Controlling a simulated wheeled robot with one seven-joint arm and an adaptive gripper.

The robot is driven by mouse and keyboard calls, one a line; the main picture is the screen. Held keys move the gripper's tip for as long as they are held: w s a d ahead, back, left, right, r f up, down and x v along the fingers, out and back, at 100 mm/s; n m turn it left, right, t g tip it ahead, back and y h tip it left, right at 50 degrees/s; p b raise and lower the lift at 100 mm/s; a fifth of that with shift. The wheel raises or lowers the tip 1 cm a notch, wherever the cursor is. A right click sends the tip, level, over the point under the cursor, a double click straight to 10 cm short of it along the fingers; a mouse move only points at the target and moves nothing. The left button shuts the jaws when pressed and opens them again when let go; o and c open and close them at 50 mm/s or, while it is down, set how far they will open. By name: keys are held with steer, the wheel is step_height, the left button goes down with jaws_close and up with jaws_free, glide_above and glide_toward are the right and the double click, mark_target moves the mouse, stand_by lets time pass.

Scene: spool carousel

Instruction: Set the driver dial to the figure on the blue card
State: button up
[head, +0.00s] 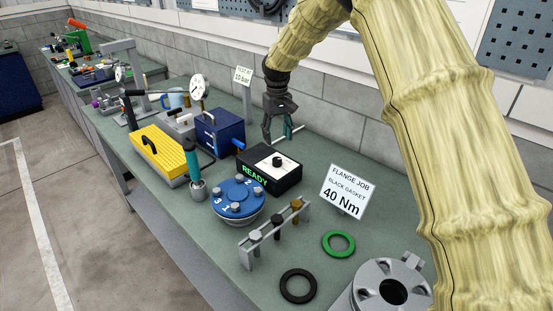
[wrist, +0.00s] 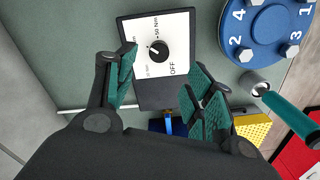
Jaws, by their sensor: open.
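The driver box (head: 270,170) is black with a white top plate, a black dial and a green READY on its front. In the wrist view the dial (wrist: 154,50) lies beyond and between my fingertips, apart from them. OFF and 50 Nm are readable around it; a smaller mark is too blurred, and I cannot tell the pointer's setting surely. My gripper (head: 279,133) is open and empty above the back of the box; its green pads also show in the wrist view (wrist: 160,70). A pale card (head: 347,191) reads FLANGE JOB, BLACK GASKET, 40 Nm; no blue face shows.
A blue flange (head: 237,198) with numbered bolts and a teal-handled tool (head: 194,172) stand left of the box. A socket rack (head: 274,232), green ring (head: 339,243) and black ring (head: 298,285) lie in front. Another card (head: 242,76) reads TEST AT 10 bar.

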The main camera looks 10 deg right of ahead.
mark_target(277, 159)
steer(key=n, duration=0.3)
steer(key=shift+w+n, duration=0.15)
steer(key=shift+n, duration=0.25)
step_height(277, 159, down, 10)
steer(key=p, duration=0.3)
steer(key=shift+f+p, duration=0.25)
steer(key=shift+p, duration=0.15)
steer(key=c, duration=1)
